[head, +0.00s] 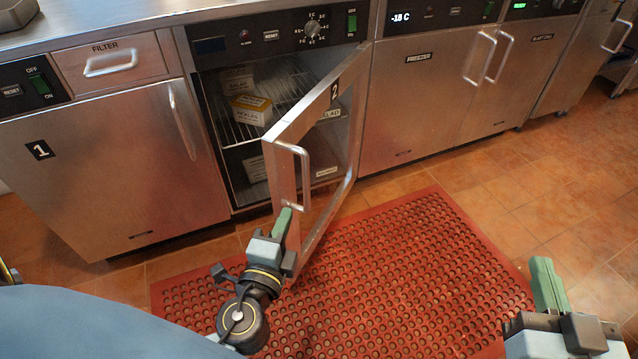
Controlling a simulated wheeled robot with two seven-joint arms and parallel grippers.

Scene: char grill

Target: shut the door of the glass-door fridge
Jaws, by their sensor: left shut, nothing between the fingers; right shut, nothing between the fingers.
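The fridge door (280,177) is a steel-framed glass door with a bar handle and a "2" label. It stands open, swung out toward me, hinged on its right side. The fridge interior (245,135) shows wire shelves and boxes. My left gripper (284,222) is shut and empty, at the lower part of the door near its free edge, just below the handle (305,175). I cannot tell whether it touches the door.
A red perforated mat (400,262) covers the floor before the fridge. A steel cabinet marked "1" (115,165) stands to the left. A freezer (415,105) stands to the right. A yellow and white box (251,110) is on a shelf. Tiled floor to the right is clear.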

